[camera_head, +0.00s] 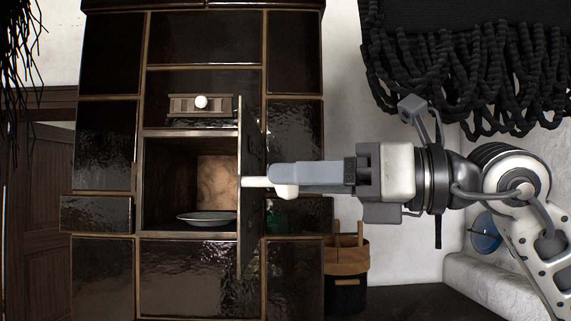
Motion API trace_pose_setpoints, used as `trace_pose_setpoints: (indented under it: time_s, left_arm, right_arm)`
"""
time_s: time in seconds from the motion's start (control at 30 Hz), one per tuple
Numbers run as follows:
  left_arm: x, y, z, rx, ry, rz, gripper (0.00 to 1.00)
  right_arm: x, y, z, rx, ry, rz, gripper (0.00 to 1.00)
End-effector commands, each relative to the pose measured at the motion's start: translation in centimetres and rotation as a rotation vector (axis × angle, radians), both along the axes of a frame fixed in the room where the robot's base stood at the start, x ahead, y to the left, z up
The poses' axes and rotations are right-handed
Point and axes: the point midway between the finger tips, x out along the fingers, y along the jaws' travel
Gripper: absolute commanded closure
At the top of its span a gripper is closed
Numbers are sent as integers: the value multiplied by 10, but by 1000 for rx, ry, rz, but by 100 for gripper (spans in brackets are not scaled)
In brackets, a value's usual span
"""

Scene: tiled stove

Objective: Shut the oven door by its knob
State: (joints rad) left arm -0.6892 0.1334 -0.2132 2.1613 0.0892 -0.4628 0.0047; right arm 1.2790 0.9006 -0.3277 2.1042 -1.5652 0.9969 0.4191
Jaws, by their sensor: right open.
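The oven door (251,205) stands open, swung out toward me and seen nearly edge-on at the right side of the oven opening (217,170). Its pale knob (257,182) sticks out to the right from the door. My right gripper (282,177) comes in from the right, level with the knob, its fingers pointing left and overlapping the knob's outer end. It is open; whether a finger touches the knob I cannot tell. A shallow plate (205,217) lies inside the oven. My left gripper is out of view.
The dark tiled stove (200,280) fills the middle left. A small panel with a white knob (201,102) sits above the opening. A brown and black basket (347,262) stands right of the stove. Black fringe (460,75) hangs at the upper right.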

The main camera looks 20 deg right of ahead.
Motion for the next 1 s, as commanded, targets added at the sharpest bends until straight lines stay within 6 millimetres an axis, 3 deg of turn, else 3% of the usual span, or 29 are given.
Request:
trace_pose_setpoints:
  time_s: [0.2,0.53,0.57,0.73,1.0]
  left_arm:
    - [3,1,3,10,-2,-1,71]
    - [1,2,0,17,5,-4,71]
    - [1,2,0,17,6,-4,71]
    - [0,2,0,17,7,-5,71]
    - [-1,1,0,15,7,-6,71]
  right_arm:
    - [13,18,1,0,-1,0,44]
    - [15,20,0,0,0,0,44]
    - [15,20,0,0,0,-1,49]
    - [15,20,0,0,0,-1,97]
    - [16,26,0,-1,-2,-13,100]
